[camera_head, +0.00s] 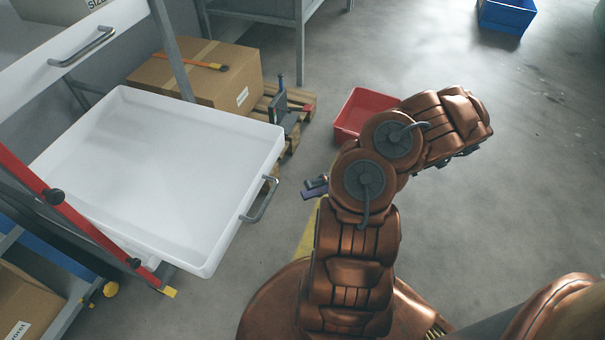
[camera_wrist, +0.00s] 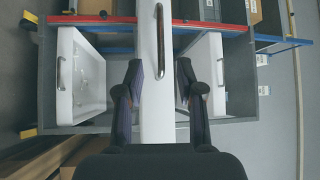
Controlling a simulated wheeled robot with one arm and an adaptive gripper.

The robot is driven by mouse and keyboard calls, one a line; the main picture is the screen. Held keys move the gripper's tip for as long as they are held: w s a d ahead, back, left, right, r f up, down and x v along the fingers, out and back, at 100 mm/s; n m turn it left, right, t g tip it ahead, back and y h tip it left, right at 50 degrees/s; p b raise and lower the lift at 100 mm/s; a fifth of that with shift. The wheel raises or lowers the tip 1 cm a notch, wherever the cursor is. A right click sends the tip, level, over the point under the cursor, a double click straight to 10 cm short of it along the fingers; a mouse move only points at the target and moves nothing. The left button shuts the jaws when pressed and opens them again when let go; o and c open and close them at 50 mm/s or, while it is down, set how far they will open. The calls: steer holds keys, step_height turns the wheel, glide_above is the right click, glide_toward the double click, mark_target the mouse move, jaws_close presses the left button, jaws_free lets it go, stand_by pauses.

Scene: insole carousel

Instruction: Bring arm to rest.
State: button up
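My arm (camera_head: 365,190) is bent in the head view, rising from my base and folding over at the elbow. My gripper shows only in part there, as small dark fingers (camera_head: 315,188) beside the arm. In the wrist view my gripper (camera_wrist: 160,78) is open, its two dark fingers apart with nothing held between them. A white drawer front (camera_wrist: 157,115) with a metal handle lies in view beyond the fingers. In the head view an empty white drawer (camera_head: 262,140) is pulled out left of the gripper, its handle (camera_head: 262,200) apart from the fingers.
An upper white drawer (camera_head: 30,70) and a red rail (camera_head: 75,220) are at the left. A cardboard box (camera_head: 205,75) with an orange-handled brush sits on a pallet (camera_head: 295,105). A red bin (camera_head: 362,105) stands behind my arm. The floor at right is clear up to a blue bin (camera_head: 506,15).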

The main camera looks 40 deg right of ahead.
steer(key=a+r+n+g+h+p, duration=0.35)
steer(key=a+r+g+p, duration=0.35)
steer(key=r, duration=0.6)
steer(key=a+r+n+g+h+p, duration=0.2)
steer(key=a+r+g+h+p, duration=0.25)
steer(key=a+r+p, duration=0.65)
steer(key=s+r+m+t+h+p, duration=0.1)
steer(key=s+r+h+p, duration=0.2)
steer(key=r, duration=0.5)
steer(key=s+d+r+m+t+h+p, duration=0.1)
steer(key=s+r+h+p, duration=0.2)
steer(key=r+p, duration=0.3)
steer(key=s+d+r+m+t+h+p, duration=0.1)
steer(key=s+r+h+p, duration=0.3)
steer(key=r, duration=0.5)
steer(key=shift+r+t+h+p, duration=0.3)
steer(key=shift+t+h+p, duration=0.15)
steer(key=shift+p, duration=0.2)
